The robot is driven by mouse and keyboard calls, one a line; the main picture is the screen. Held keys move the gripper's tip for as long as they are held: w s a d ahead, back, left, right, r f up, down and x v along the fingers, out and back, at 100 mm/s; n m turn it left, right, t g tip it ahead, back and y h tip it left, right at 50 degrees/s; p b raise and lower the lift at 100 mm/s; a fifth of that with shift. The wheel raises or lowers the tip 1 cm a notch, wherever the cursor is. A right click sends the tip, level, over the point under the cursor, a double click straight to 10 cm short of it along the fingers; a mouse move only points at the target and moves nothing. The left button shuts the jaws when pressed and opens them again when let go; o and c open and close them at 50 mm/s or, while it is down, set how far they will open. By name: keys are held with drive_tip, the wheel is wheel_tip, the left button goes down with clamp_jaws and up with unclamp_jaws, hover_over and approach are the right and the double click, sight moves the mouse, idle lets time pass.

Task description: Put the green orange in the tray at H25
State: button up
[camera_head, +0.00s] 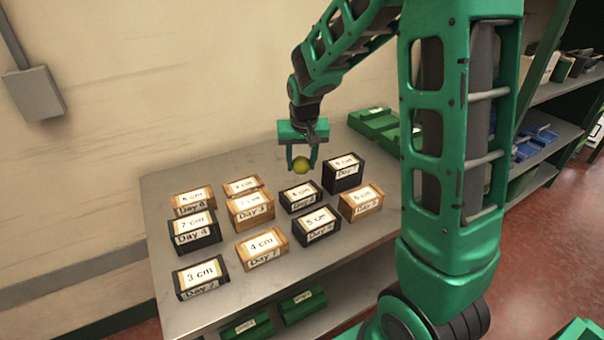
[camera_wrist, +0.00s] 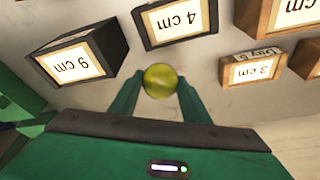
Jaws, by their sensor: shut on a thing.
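The yellow-green orange (camera_head: 301,164) is held between the fingers of my gripper (camera_head: 301,160), above the far part of the metal table (camera_head: 160,256). In the wrist view the orange (camera_wrist: 160,80) sits between the two green fingertips of my gripper (camera_wrist: 158,92). My gripper is shut on it. Green trays (camera_head: 374,120) lie at the table's far right corner, partly hidden by my arm. No H25 label can be read on them.
Several black and wooden blocks with centimetre and day labels stand on the table, such as a black 9 cm block (camera_head: 343,172) beside my gripper and a wooden 4 cm block (camera_head: 262,248). More green trays (camera_head: 302,305) lie on the shelf below. A wall borders the left.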

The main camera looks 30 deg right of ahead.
sight(304, 172)
drive_tip(key=shift+w+d+f, duration=0.35)
drive_tip(key=shift+d+f, duration=0.05)
drive_tip(key=shift+d, duration=0.2)
drive_tip(key=shift+f, duration=2)
drive_tip(key=shift+f, duration=0.15)
drive_tip(key=o, duration=0.9)
